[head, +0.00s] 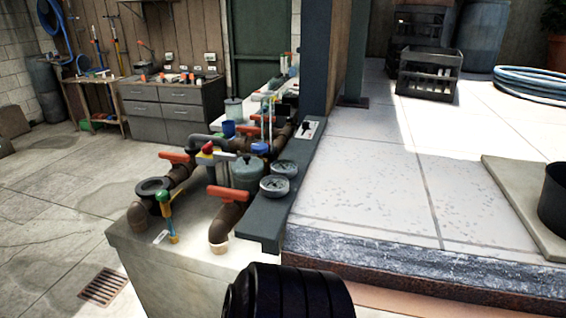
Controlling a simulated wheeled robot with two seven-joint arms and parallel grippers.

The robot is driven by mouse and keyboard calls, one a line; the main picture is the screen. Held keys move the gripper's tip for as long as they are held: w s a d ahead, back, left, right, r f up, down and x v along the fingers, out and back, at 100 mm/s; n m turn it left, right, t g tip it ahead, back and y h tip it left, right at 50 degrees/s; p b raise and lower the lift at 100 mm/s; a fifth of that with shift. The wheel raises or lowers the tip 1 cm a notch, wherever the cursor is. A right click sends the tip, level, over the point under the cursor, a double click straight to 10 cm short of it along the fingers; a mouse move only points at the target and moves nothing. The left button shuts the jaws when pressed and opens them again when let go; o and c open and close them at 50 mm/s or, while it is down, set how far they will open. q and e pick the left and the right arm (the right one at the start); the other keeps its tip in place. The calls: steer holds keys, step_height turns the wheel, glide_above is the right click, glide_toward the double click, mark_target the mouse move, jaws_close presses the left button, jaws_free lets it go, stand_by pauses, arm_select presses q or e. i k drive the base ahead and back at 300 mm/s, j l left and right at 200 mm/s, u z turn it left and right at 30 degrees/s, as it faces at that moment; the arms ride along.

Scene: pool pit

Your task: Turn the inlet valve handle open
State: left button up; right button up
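Brown pipework stands on a pale concrete block (150,245) left of centre in the head view. Several orange-red lever handles sit on it: a near handle (229,194) on the front pipe, a left handle (177,157) above an elbow, and a far handle (262,118) further back. I cannot tell which of them is the inlet valve handle. No label on them is readable. The near handle lies roughly crosswise above its upright pipe (224,222). Neither of my grippers is in view, and nothing is seen touching the handles.
Two round gauge-like dishes (274,187) sit by a dark ledge (262,232) right of the pipes. A green-and-yellow tool (168,210) stands near the front pipe. A drain grate (102,287) lies in the floor. A paved deck (375,190) is at right, with crates (428,75) behind.

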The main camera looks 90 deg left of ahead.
mark_target(228, 196)
steer(key=u, duration=3.1)
